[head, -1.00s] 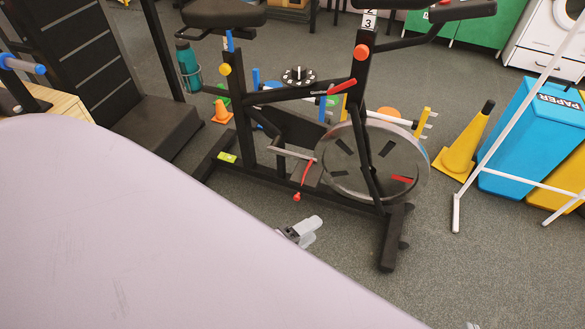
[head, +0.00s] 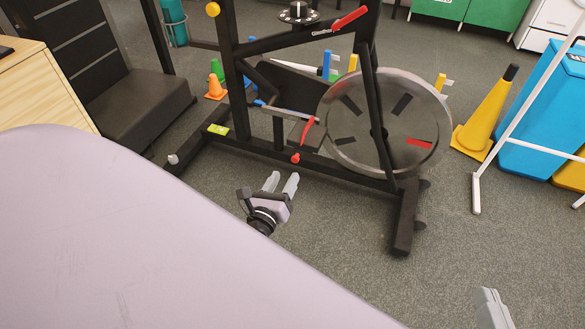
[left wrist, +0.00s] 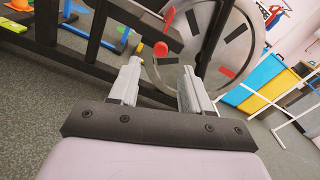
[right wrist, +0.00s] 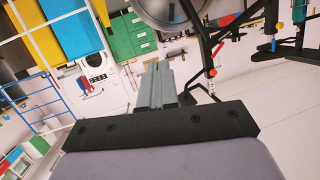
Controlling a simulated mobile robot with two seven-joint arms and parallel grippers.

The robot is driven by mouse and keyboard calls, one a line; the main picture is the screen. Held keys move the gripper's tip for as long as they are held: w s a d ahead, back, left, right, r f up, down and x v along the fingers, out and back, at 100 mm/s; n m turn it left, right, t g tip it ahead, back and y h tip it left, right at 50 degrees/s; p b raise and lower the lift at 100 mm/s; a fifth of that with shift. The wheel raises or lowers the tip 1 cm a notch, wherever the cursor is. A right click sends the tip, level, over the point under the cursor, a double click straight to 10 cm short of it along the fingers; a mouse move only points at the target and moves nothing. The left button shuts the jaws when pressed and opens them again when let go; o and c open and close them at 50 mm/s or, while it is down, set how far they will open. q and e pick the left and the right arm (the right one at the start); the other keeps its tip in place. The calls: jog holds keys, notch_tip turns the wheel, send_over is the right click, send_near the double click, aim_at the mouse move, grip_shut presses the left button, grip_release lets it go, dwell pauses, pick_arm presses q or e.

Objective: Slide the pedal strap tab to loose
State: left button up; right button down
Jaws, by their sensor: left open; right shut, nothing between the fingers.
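The exercise bike's pedal (head: 305,138) carries a red strap (head: 309,128) that hangs down to a round red tab (head: 295,158). In the left wrist view the red tab (left wrist: 160,48) shows just beyond and between my fingertips, with the red strap (left wrist: 169,17) above it. My left gripper (head: 281,181) is open and empty, a little below and left of the tab in the head view, not touching it. My right gripper (head: 491,303) is at the lower right edge of the head view. In the right wrist view its fingers (right wrist: 155,85) are together with nothing between them.
The bike's flywheel (head: 385,115) and black base bar (head: 330,170) are close to the pedal. A yellow cone (head: 485,120) and a white frame (head: 476,195) stand to the right. A wooden cabinet (head: 40,90) is at left. The floor in front of the bike is clear.

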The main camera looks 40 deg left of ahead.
aim_at(294, 161)
pick_arm(q)
jog(key=shift+b+x, duration=0.8)
jog(key=shift+x, duration=2.55)
grip_shut()
